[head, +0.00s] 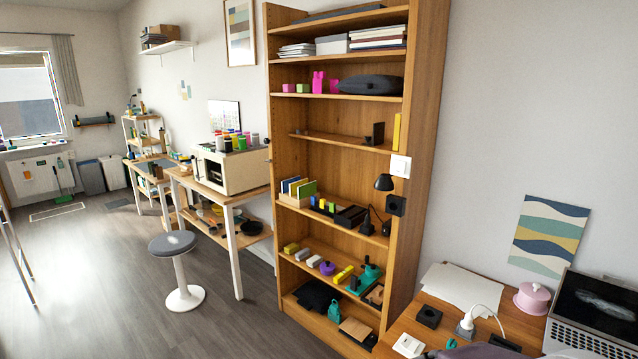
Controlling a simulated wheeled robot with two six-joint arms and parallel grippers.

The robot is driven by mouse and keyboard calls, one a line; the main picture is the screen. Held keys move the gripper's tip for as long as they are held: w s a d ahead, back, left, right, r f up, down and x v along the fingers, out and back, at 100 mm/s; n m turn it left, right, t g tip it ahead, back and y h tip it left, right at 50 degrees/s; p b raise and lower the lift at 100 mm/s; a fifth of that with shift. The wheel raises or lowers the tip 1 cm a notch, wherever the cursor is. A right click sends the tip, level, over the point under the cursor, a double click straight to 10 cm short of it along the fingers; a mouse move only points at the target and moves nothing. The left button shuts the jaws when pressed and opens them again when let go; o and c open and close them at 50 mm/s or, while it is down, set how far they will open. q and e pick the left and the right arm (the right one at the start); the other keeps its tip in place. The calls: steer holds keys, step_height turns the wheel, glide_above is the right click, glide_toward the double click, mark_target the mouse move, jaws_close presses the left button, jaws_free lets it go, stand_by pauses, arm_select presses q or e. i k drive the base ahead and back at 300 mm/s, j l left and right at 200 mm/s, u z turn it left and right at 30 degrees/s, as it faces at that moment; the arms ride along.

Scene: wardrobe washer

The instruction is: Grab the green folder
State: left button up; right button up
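A green folder (308,188) stands upright at the right end of a small row of folders on a middle shelf of the tall wooden bookcase (423,120). It looks yellow-green. Blue folders (290,185) stand to its left. The row sits in a light wooden holder (291,201), which hides the folders' lower edges. Neither of my grippers can be made out in the head view.
A desk with a laptop (590,315), a pink pot (532,298) and small dark items stands at the lower right. A round stool (173,243) and a table with a toaster oven (228,168) stand to the left. Open floor (236,325) lies before the bookcase.

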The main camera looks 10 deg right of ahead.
mark_target(308, 189)
steer(key=i+z, duration=0.1)
steer(key=i, duration=0.5)
steer(key=i+j+z, duration=0.15)
steer(key=i, duration=0.4)
